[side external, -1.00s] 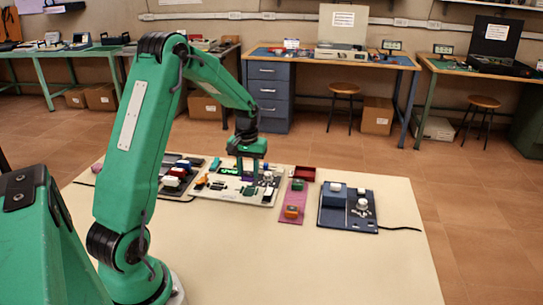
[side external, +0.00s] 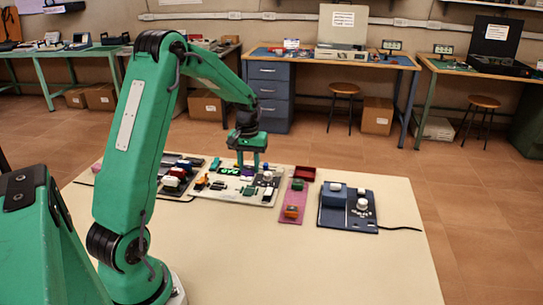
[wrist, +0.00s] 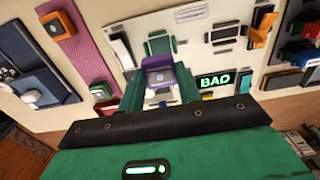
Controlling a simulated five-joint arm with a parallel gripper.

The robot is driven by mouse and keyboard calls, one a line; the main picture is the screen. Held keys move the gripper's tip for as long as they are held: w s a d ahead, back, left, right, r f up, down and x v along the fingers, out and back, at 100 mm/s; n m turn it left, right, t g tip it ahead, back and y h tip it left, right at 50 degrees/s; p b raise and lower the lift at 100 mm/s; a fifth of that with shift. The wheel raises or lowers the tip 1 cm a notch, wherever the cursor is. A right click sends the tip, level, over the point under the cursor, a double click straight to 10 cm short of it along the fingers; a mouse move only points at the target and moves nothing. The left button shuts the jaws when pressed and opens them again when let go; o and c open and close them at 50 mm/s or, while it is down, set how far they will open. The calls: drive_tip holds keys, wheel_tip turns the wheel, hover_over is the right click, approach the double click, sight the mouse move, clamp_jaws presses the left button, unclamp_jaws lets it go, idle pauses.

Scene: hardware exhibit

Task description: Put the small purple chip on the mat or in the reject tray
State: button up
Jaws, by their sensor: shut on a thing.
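My gripper (side external: 247,166) is over the white test board (side external: 206,192) and is shut on the small purple chip (wrist: 160,72), which shows between the green fingers (wrist: 161,92) in the wrist view. Whether the chip touches the board is unclear. The board's display (side external: 229,170) is lit green; in the wrist view the display (wrist: 215,80) appears to read BAD. The pink mat (side external: 287,201) lies right of the board with an orange part (side external: 291,211) and a green part (side external: 297,184) on it.
A blue device (side external: 337,209) with a cable stands right of the mat. A dark rack (side external: 181,171) with several coloured parts stands left of the board. The front of the beige table (side external: 310,262) is clear.

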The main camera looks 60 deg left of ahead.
drive_tip(key=w, duration=1.1)
hover_over(305, 175)
drive_tip(key=shift+s+r, duration=0.1)
drive_tip(key=shift+r, duration=0.05)
drive_tip(key=shift+f, duration=0.2)
drive_tip(key=shift+f, duration=2.9)
drive_tip(key=shift+f, duration=0.7)
idle(0.7)
